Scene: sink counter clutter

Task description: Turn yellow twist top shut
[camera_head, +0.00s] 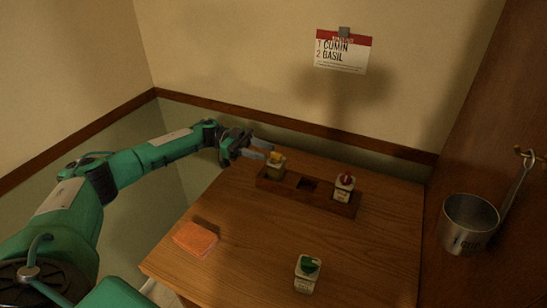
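A small jar with a yellow twist top (275,156) stands in the left compartment of a dark wooden rack (322,202) at the back of the table. My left gripper (262,150) reaches in from the left at the height of the yellow top. Its two grey fingers look spread apart, with their tips just left of the top. I cannot tell whether they touch it, or how far the top is turned. My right gripper is not in view.
A jar with a red top (344,184) stands in the rack's right compartment; the middle one is empty. A green-topped jar (307,272) stands at the table's front. An orange sponge (195,238) lies front left. A metal cup (469,223) hangs right.

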